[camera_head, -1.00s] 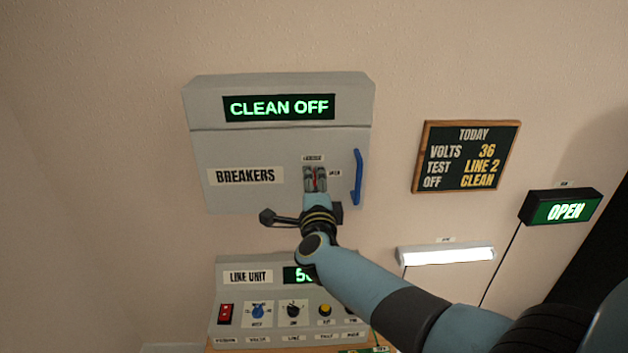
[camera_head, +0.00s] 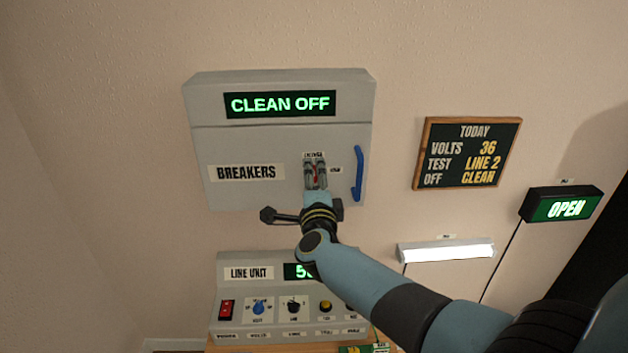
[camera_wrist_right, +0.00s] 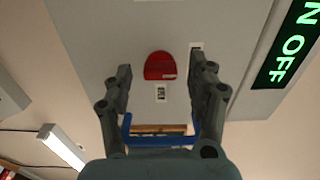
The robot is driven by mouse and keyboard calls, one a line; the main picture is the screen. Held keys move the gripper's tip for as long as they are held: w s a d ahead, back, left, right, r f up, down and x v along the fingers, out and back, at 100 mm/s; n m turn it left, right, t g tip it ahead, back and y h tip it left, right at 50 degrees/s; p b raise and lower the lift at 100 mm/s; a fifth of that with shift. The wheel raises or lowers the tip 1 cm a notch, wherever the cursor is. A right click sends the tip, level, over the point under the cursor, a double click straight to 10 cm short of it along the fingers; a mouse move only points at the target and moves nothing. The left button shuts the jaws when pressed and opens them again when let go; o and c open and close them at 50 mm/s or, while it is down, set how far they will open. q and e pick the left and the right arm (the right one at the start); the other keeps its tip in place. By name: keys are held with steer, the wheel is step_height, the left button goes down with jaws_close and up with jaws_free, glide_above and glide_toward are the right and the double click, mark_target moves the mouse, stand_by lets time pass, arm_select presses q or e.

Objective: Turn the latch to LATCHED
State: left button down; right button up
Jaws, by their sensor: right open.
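The latch is a red knob (camera_wrist_right: 160,66) on the grey breaker box door, with small labels beside it. In the head view only a bit of its red (camera_head: 316,178) shows between the fingers of my right gripper (camera_head: 316,165). In the right wrist view the two fingers of my right gripper (camera_wrist_right: 160,75) stand open, one on each side of the knob, with gaps visible. I cannot tell whether they touch it. The label lettering by the latch is too small to read. My left gripper is not in view.
The breaker box (camera_head: 240,140) reads CLEAN OFF on its display and has a blue handle (camera_head: 358,174) right of the latch. A line unit (camera_head: 230,290) with switches and knobs sits below. A lamp (camera_head: 446,251), chalkboard (camera_head: 467,153) and OPEN sign (camera_head: 562,205) are at the right.

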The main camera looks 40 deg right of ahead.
steer(key=v, duration=1.2)
steer(key=shift+f, duration=0.1)
steer(key=s+f+n+g+y+b, duration=0.15)
steer(key=s+f+n+b, duration=0.3)
steer(key=f, duration=0.75)
steer(key=s+a+f+n+g+y+b, duration=0.1)
steer(key=s+f+n+y+b, duration=0.3)
steer(key=f, duration=0.9)
steer(key=s+f+n+g+y+b, duration=0.1)
steer(key=s+f+n+b, duration=0.4)
steer(key=f, duration=0.7)
steer(key=s+f+n+g+b, duration=0.1)
steer(key=s+f+n+g, duration=0.2)
steer(key=s+f, duration=0.3)
steer(key=s+d+f+n+g+y, duration=0.1)
steer(key=s+f+n+g, duration=0.3)
steer(key=s, duration=1.1)
steer(key=s+d+f+n+g+y+b, duration=0.1)
steer(key=s+f+n+g, duration=0.3)
steer(key=s+f, duration=0.5)
steer(key=shift+s+b, duration=0.3)
steer(key=shift+s, duration=0.45)
